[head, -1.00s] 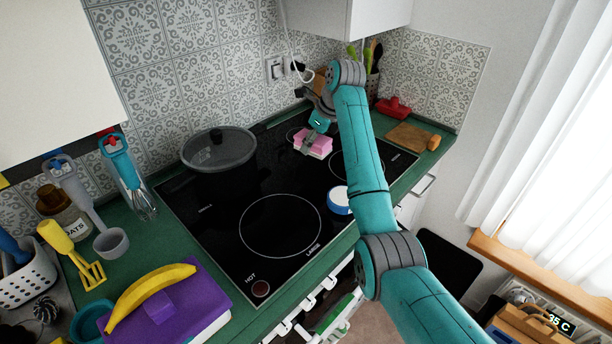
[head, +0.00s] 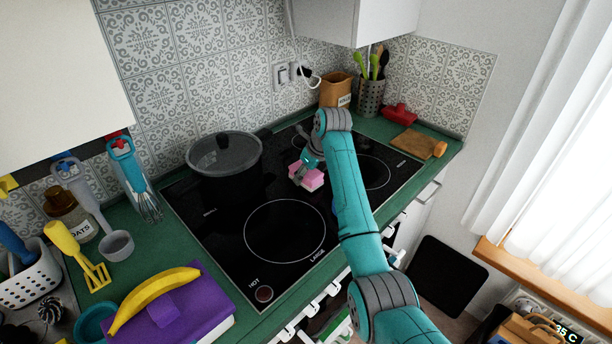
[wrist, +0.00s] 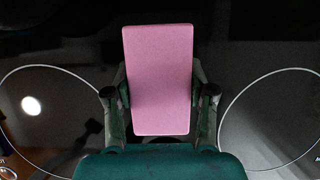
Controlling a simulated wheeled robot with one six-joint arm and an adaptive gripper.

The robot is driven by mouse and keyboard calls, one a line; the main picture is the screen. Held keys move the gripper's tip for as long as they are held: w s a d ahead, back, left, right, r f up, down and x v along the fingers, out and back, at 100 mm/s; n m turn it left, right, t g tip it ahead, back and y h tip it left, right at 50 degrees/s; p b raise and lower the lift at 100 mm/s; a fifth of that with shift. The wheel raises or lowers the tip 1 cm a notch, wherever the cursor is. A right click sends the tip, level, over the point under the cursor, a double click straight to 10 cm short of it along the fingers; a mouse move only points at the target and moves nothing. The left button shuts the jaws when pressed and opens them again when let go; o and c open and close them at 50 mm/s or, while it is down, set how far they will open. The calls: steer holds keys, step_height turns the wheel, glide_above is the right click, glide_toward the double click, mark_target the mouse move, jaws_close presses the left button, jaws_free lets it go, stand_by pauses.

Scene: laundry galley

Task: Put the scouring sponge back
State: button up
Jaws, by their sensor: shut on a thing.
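The scouring sponge (head: 308,178) is a pink block with a paler lower layer. My gripper (head: 306,168) is shut on it and holds it over the black hob (head: 215,235), right of the pot. In the wrist view the pink sponge (wrist: 158,80) stands lengthwise between the two fingers of my gripper (wrist: 160,98), one finger against each long side. I cannot tell how high the sponge is above the glass.
A lidded dark pot (head: 225,165) stands on the rear left of the hob. A purple box (head: 205,305) with a banana (head: 150,297) lies at the front left. A utensil holder (head: 370,98), cutting board (head: 412,143) and red object (head: 400,113) stand at the far end.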

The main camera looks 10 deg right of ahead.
steer(key=shift+f, duration=0.25)
steer(key=shift+f, duration=0.15)
steer(key=o, duration=1.1)
steer(key=v, duration=1.2)
steer(key=shift+r, duration=0.2)
